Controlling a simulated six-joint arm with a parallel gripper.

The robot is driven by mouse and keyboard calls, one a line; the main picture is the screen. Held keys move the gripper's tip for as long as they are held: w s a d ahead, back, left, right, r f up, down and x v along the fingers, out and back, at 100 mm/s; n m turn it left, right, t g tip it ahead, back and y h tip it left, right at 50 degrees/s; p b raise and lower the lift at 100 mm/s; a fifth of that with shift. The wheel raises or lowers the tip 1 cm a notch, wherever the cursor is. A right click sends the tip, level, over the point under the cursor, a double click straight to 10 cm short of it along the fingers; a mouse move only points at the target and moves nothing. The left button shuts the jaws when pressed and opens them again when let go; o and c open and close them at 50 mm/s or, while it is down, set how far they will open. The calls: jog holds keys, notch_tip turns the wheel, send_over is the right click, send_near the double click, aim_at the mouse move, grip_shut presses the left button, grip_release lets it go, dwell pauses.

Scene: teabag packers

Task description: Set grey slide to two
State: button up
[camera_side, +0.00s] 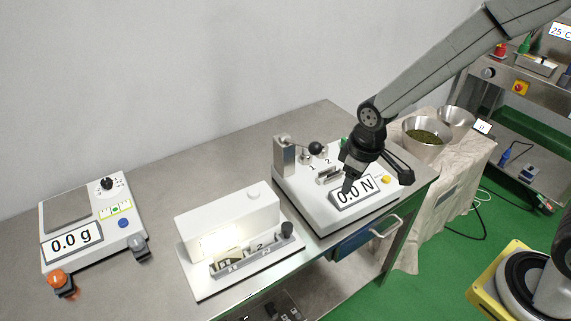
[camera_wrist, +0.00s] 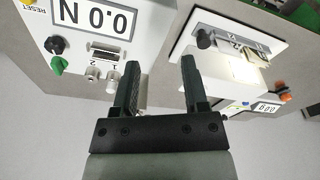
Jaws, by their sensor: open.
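My gripper (camera_side: 350,184) is above the white force tester (camera_side: 290,188), in front of its "0.0 N" display in the side view. In the wrist view my gripper (camera_wrist: 160,66) is open, with nothing between its two dark fingers. A dark grey knob (camera_side: 287,229) stands at the right end of a slotted strip on the white lit box (camera_side: 226,220). This looks like the grey slide; it also shows in the wrist view (camera_wrist: 206,40), left of the lit window. Marks including a "2" lie along the strip. My gripper is apart from the knob.
The tester carries a lever with a black ball (camera_side: 315,148), clamps marked 1 and 2, and a yellow button (camera_side: 386,180). A scale reading "0.0 g" (camera_side: 71,241) stands at the left. Metal bowls (camera_side: 427,139) are at the right. Bare table lies behind the box.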

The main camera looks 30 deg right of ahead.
aim_at(287, 225)
jog(key=w+a+f+n, duration=0.2)
jog(key=a, duration=0.1)
jog(key=w+a+f+n+g, duration=0.1)
jog(key=w+a+f+n, duration=0.1)
jog(key=w+a+f, duration=0.1)
jog(key=w+a+f+n, duration=0.2)
jog(key=a+f, duration=0.1)
jog(key=a, duration=0.2)
jog(key=shift+w+a+f+g, duration=0.25)
jog(key=shift+w+g, duration=0.05)
jog(key=shift+f, duration=0.1)
jog(key=shift+f, duration=3.75)
grip_shut()
